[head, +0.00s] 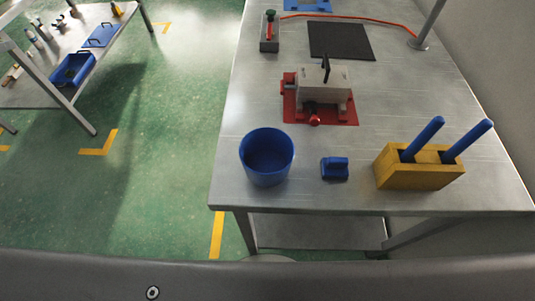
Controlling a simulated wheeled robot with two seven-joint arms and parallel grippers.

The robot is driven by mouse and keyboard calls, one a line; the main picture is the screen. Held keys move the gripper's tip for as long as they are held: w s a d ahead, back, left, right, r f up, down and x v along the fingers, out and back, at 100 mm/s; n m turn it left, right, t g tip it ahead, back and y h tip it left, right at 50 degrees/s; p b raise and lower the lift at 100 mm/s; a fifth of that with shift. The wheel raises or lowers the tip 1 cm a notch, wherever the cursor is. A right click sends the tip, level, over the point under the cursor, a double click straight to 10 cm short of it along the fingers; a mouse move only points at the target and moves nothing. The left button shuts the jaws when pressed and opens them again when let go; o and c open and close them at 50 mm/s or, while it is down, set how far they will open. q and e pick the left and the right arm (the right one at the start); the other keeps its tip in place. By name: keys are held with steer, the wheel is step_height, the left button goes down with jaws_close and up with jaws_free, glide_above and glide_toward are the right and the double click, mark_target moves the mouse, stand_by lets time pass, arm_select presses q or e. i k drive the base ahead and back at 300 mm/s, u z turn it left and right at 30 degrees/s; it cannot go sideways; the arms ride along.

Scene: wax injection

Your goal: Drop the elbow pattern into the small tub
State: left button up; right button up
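A round blue tub (245,160) stands upright near the front left corner of the steel table. I see no object inside it, though part of its floor is shaded. A small blue piece (335,169), which looks like the elbow pattern, lies on the table just right of the tub, apart from it. Neither of my grippers shows in the head view.
Right of the blue piece stands a yellow block (420,175) with two blue handles sticking up. Behind is a grey machine (325,88) on a red plate (345,113), then a dark mat (341,41) and a red hose (350,15). Another table stands far left.

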mark_target(266, 169)
steer(key=k, duration=1)
